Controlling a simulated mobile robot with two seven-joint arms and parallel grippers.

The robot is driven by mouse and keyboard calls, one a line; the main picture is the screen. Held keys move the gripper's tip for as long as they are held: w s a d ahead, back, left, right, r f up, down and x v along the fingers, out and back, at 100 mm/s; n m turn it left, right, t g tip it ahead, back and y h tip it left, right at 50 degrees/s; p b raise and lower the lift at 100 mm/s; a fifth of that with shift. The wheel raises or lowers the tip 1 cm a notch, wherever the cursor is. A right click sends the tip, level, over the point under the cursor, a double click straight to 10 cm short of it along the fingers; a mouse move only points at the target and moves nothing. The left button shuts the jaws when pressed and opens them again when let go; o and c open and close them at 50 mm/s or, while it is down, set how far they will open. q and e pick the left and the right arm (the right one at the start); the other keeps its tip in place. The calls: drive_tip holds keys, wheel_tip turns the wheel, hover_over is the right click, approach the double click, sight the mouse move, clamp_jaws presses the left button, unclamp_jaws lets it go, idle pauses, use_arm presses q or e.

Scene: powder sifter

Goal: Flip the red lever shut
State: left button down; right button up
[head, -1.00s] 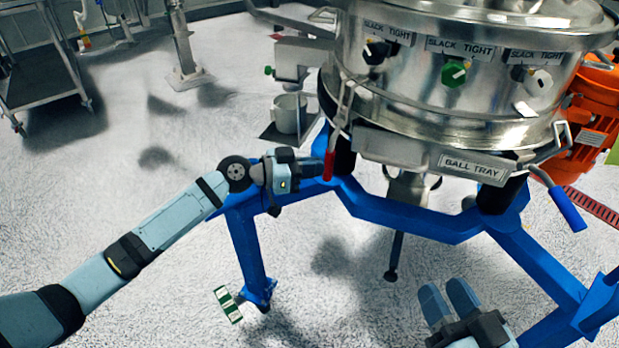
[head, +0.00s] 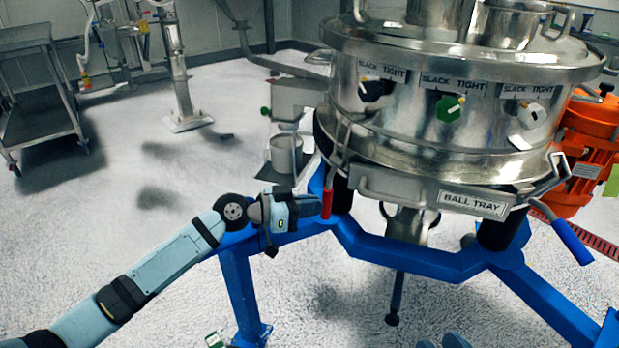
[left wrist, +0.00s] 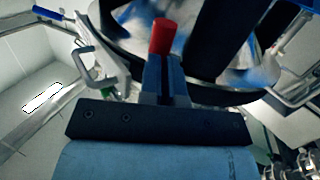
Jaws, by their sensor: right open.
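The red lever (head: 327,203) hangs downward at the left of the sifter's ball tray, on a metal clamp arm. My left gripper (head: 312,207) is beside the red grip, on its left, with the fingertips at or very near it. In the left wrist view the fingers (left wrist: 164,75) lie together, and the red grip (left wrist: 162,37) shows just beyond their tips; I cannot tell whether they touch. Only the fingertips of my right gripper (head: 454,341) show at the bottom edge of the head view, away from the lever.
The steel sifter (head: 440,130) stands on a blue frame (head: 420,252). A blue-handled lever (head: 572,242) hangs at its right, near an orange motor (head: 585,150). A metal cup (head: 285,153) stands behind my left gripper. The floor at the left is open.

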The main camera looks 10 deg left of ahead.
use_arm(q)
wheel_tip(320, 180, up, 20)
drive_tip(key=p, duration=0.6)
drive_tip(key=shift+p, duration=0.3)
use_arm(e)
wheel_tip(320, 180, up, 8)
drive_tip(key=d+m+t, duration=0.1)
drive_tip(key=t, duration=0.2)
drive_tip(key=shift+d, duration=0.15)
use_arm(q)
drive_tip(key=shift+f, duration=0.1)
